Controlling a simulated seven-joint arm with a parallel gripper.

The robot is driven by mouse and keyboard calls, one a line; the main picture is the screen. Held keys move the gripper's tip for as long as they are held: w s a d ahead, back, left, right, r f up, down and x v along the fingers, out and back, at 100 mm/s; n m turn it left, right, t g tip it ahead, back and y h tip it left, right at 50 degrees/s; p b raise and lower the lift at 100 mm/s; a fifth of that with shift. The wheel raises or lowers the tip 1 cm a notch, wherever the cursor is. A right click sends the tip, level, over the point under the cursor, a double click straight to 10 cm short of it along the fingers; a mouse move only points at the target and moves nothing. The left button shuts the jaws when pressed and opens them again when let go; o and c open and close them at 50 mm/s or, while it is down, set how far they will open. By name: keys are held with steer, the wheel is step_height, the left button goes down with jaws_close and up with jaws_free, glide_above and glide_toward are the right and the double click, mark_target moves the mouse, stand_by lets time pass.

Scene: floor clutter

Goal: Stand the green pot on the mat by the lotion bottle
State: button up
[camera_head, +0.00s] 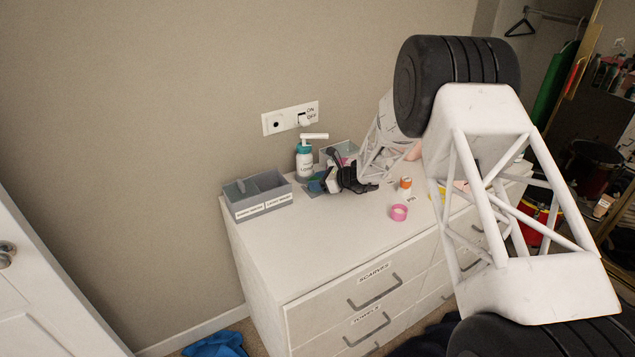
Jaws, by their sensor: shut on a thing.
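The lotion bottle (304,164), white with a teal collar and a white pump head, stands upright on the dresser top near the wall. My gripper (328,182) is low over the dresser top, just right of and in front of the bottle. It is shut on a small blue-green thing (315,186), which looks like the green pot; the dark fingers hide much of it. I cannot tell whether the pot touches the surface or hangs just above it. I cannot make out the mat clearly.
A grey two-compartment box (262,200) with labels stands left of the bottle. A grey container (341,150) is behind my gripper. The dresser's front top (310,245) is clear.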

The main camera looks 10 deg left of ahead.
steer(key=shift+f, duration=0.1)
steer(key=o, duration=0.9)
steer(key=shift+d+r, duration=0.35)
steer(key=shift+d, duration=0.15)
steer(key=v, duration=1.1)
steer(key=shift+f, duration=0.15)
